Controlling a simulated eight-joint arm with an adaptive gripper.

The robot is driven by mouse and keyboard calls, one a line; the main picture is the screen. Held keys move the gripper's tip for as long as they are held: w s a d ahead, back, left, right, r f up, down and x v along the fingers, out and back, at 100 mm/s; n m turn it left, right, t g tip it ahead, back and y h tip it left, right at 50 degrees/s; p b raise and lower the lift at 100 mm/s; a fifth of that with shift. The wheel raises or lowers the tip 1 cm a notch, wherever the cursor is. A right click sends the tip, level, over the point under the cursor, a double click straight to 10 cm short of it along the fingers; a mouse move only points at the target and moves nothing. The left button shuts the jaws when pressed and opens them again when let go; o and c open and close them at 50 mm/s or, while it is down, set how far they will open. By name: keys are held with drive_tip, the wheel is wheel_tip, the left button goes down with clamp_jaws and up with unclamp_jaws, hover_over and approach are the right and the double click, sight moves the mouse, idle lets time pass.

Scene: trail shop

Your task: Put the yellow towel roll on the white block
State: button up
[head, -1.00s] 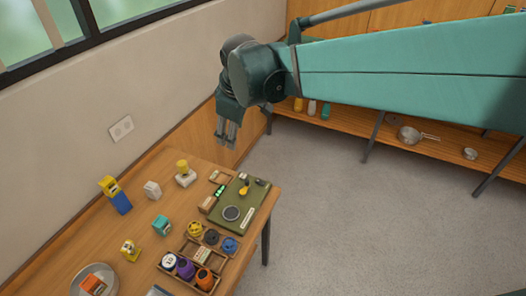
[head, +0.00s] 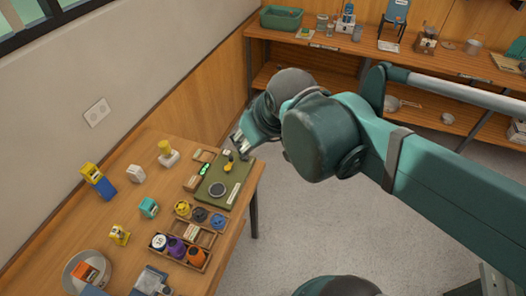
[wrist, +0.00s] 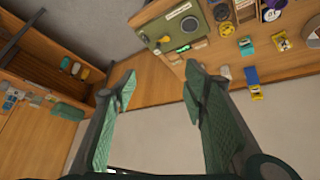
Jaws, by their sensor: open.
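Several small yellow things stand on the table, and I cannot tell for sure which is the towel roll. A yellow roll-like piece with a dark marking (head: 119,235) stands at the front left. A plain yellow cylinder (head: 164,147) is on a white block (head: 170,160). A separate white piece (head: 136,174) stands nearby. My gripper (head: 240,141) is open and empty by the green board's far end; its fingers (wrist: 160,95) are spread wide.
A green board (head: 229,171) with a dark disc and small tools lies at the table's right edge. A wooden tray (head: 208,238) holds several coloured spools. A teal roll (head: 149,208) and a grey bowl (head: 68,281) with an orange item stand left. Shelves line the back wall.

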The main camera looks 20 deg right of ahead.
drive_tip(key=s, duration=0.1)
drive_tip(key=s+f+m, duration=0.1)
drive_tip(key=s+d+f+m, duration=0.1)
drive_tip(key=shift+s+t, duration=0.3)
drive_tip(key=shift+s, duration=0.05)
